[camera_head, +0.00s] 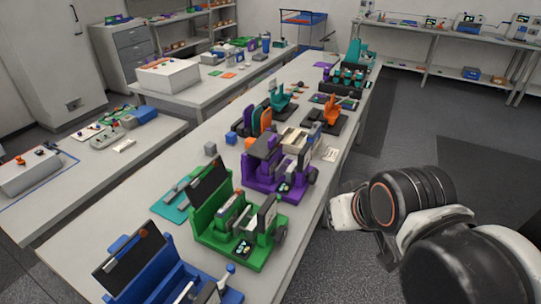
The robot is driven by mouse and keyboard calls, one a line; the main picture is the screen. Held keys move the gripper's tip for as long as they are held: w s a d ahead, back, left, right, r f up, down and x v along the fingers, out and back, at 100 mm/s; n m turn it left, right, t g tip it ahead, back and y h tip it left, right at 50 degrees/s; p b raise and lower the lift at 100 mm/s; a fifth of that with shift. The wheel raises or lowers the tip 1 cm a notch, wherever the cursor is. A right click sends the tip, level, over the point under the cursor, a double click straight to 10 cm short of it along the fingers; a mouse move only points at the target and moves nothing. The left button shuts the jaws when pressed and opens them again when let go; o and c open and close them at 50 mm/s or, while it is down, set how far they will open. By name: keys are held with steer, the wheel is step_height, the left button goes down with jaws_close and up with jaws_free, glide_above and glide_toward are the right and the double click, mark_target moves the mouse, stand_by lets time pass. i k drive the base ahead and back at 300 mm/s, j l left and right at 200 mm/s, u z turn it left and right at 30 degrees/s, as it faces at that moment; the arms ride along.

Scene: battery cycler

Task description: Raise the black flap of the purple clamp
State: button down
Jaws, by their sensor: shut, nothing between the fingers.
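The purple clamp (258,184) stands on the long white table, behind the green clamp in the middle of the head view. Its dark flap (263,146) is at the clamp's upper left and looks folded down over the body, unlike the upright black panels of the green and blue clamps. Its exact angle is hard to tell at this size. My arm is at the right, beside the table's right edge and apart from the purple clamp. My gripper's fingers do not show.
The green clamp (218,240) and blue clamp (150,283) stand nearer on the table. Orange and teal devices (330,112) stand behind the purple clamp. A small grey cube (210,149) lies to its left. The floor (385,155) right of the table is open.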

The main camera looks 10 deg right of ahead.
mark_target(260, 150)
steer(key=i+l, duration=0.4)
steer(key=l, duration=0.25)
steer(key=i+l, duration=0.15)
steer(key=l, duration=0.15)
steer(key=u, duration=1.65)
